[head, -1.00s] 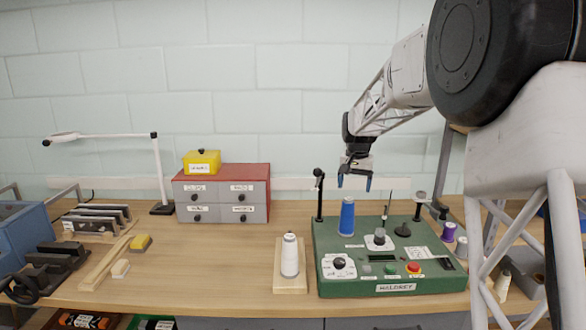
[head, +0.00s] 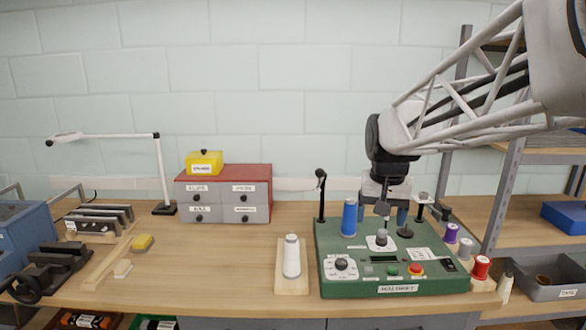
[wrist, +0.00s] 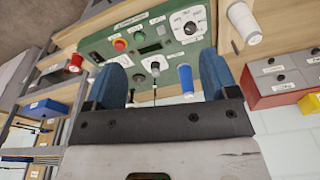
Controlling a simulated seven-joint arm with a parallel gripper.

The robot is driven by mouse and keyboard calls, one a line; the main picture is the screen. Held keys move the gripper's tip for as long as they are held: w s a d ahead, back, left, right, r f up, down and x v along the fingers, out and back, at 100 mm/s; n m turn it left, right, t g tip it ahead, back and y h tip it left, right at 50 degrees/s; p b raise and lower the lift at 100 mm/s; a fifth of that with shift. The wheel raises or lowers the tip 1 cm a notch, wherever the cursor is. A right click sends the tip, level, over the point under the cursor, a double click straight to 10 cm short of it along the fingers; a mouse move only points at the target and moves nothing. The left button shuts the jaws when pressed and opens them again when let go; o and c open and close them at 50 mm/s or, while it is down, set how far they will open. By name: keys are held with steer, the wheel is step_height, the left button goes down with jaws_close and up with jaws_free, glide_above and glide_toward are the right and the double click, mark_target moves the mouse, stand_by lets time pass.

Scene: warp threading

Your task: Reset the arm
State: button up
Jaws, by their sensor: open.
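My gripper (head: 381,212) is over the rear part of the green winding machine (head: 395,287), its two blue fingertips apart with nothing seen between them. In the wrist view my gripper (wrist: 165,75) is open, and the green machine (wrist: 110,45) lies beyond the fingers. A blue spool (head: 348,217) stands upright on the machine's left side. A white thread cone (head: 291,257) stands on a wooden board to the left of the machine. My arm reaches in from the upper right.
A red and grey drawer cabinet (head: 223,195) with a yellow box (head: 204,163) on top stands at back left. A thin black post (head: 321,197) rises at the machine's left rear.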

steer(key=s+f+n, duration=0.1)
steer(key=s+f, duration=0.3)
steer(key=s, duration=0.9)
steer(key=s+f+t, duration=0.1)
steer(key=s+f, duration=0.3)
steer(key=s, duration=0.9)
steer(key=shift+a+n, duration=0.25)
steer(key=shift+n, duration=0.15)
